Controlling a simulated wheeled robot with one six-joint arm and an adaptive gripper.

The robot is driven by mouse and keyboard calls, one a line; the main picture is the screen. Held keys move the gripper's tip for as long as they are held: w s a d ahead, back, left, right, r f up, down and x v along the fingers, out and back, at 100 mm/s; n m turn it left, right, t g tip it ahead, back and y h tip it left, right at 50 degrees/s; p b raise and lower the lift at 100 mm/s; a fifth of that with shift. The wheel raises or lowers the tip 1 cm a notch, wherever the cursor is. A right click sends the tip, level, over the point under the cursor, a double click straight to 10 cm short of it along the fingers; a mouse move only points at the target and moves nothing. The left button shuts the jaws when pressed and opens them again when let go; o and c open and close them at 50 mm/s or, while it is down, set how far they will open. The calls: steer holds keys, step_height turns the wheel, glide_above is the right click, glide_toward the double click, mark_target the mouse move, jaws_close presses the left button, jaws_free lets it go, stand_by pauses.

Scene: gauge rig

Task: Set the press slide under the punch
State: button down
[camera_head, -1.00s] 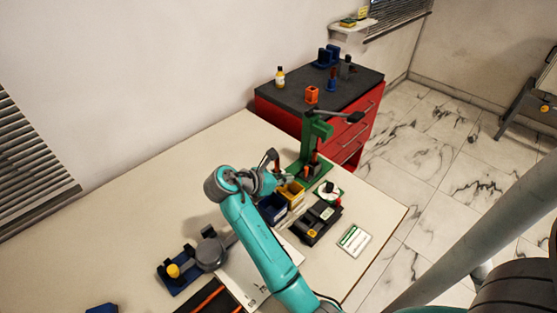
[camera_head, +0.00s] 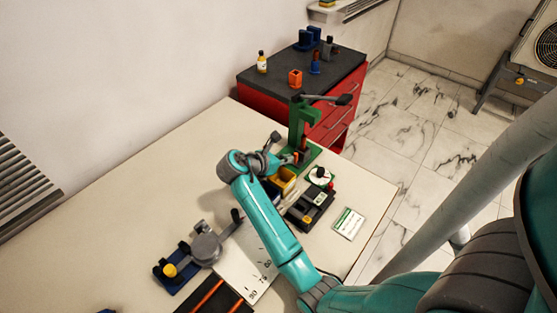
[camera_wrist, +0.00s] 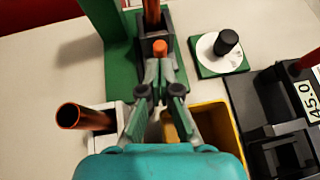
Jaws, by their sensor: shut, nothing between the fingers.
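The green press (camera_head: 301,130) stands at the table's far right corner, with a dark lever on top. In the wrist view its green frame (camera_wrist: 119,45) is at the upper left. A copper-coloured rod, seemingly the punch (camera_wrist: 152,12), stands above a dark channelled block, seemingly the slide (camera_wrist: 149,28), with an orange knob (camera_wrist: 160,47) on its near side. My gripper (camera_wrist: 159,72) is shut and empty, its fingertips just short of the knob; I cannot tell if they touch it.
A yellow bin (camera_wrist: 215,118) lies just right of the fingers. A copper tube (camera_wrist: 85,116) stands in a white holder at left. A dial plate (camera_wrist: 220,56) and a black gauge box (camera_wrist: 275,110) are farther right. Bare table lies at the left (camera_head: 130,190).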

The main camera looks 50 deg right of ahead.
mark_target(300, 149)
steer(key=shift+s+d+f, duration=0.1)
steer(key=shift+d+f, duration=0.15)
steer(key=shift+d, duration=0.15)
steer(key=shift+s+d+r, duration=0.1)
steer(key=shift+s+d, duration=0.05)
steer(key=shift+d, duration=2.3)
